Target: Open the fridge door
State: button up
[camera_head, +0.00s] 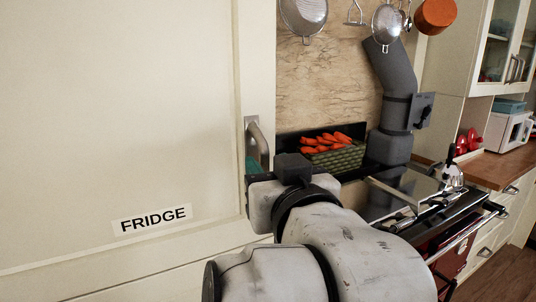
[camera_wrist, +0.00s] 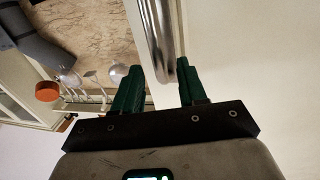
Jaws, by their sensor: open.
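The fridge door (camera_head: 110,120) is a large cream panel filling the left of the head view, with a "FRIDGE" label (camera_head: 152,219) low on it. It looks shut. Its upright metal handle (camera_head: 256,138) is near the door's right edge; in the wrist view the handle (camera_wrist: 162,30) comes down from the top. My gripper (camera_wrist: 158,68) is open, with one green finger on each side of the handle's lower end as seen there. I cannot tell whether either finger touches it. In the head view my wrist mostly hides the gripper (camera_head: 253,167).
Right of the fridge are a green basket (camera_head: 336,159) of carrots, a dark grey pipe (camera_head: 391,85) and a stove with a metal rail. Strainers (camera_head: 304,14) and an orange pan (camera_head: 436,14) hang above. A wooden counter (camera_head: 484,168) lies at far right.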

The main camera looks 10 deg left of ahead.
aim_at(266, 163)
jog(key=shift+x, duration=1.8)
jog(key=shift+c, duration=0.3)
grip_shut()
